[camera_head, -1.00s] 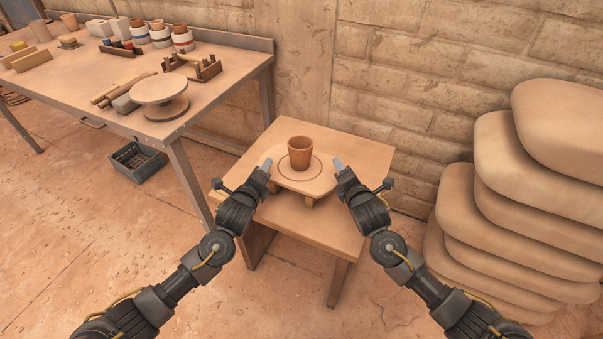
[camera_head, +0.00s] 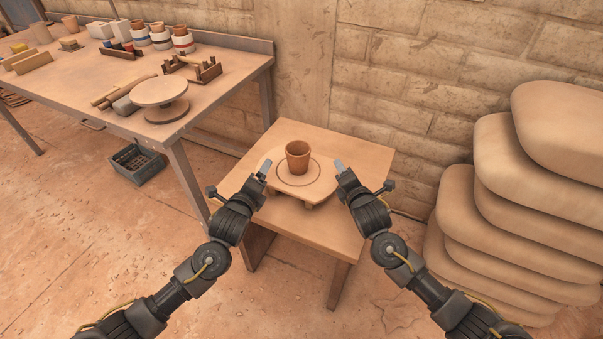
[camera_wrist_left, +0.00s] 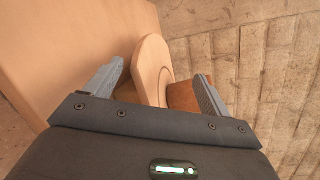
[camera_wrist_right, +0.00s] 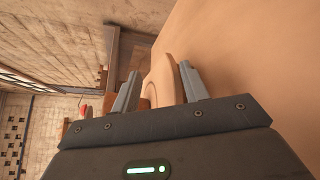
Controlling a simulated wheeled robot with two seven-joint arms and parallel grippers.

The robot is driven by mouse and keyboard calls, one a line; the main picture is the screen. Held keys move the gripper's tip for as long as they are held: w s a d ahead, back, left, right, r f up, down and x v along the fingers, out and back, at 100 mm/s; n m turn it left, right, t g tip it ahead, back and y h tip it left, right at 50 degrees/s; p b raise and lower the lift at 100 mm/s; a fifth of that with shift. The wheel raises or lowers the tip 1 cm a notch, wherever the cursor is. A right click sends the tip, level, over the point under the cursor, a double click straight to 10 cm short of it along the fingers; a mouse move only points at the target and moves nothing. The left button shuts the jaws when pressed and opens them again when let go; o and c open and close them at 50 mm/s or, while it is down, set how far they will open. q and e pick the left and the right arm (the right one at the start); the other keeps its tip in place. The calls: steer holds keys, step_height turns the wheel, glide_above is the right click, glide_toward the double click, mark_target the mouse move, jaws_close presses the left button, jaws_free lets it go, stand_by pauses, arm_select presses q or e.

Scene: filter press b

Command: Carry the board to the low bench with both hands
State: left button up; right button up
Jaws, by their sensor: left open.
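The round-edged board (camera_head: 314,188) is on the low bench (camera_head: 361,152), seemingly resting on its feet. A brown clay cup (camera_head: 297,158) stands upright on the board, inside a dark ring. My left gripper (camera_head: 264,168) is at the board's left edge. In the left wrist view the board (camera_wrist_left: 150,68) lies between its spread fingers, with gaps on both sides. My right gripper (camera_head: 340,166) is at the board's right edge. Its fingers are apart in the right wrist view, with the board edge (camera_wrist_right: 160,82) between them. The board's contact with the bench is partly hidden.
A long worktable (camera_head: 80,84) at the left holds pots, tools and a round turntable (camera_head: 160,90). A dark crate (camera_head: 137,163) stands on the floor beneath. Stacked tan sacks (camera_head: 520,215) stand at the right. A brick wall closes the back. The bench's front part is bare.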

arm_select(q)
steer(key=v, duration=0.9)
steer(key=shift+s, duration=0.2)
arm_select(e)
steer(key=o, duration=0.8)
steer(key=v, duration=1.2)
steer(key=shift+d, duration=0.1)
arm_select(q)
steer(key=shift+s+f, duration=0.1)
arm_select(e)
steer(key=shift+f, duration=0.15)
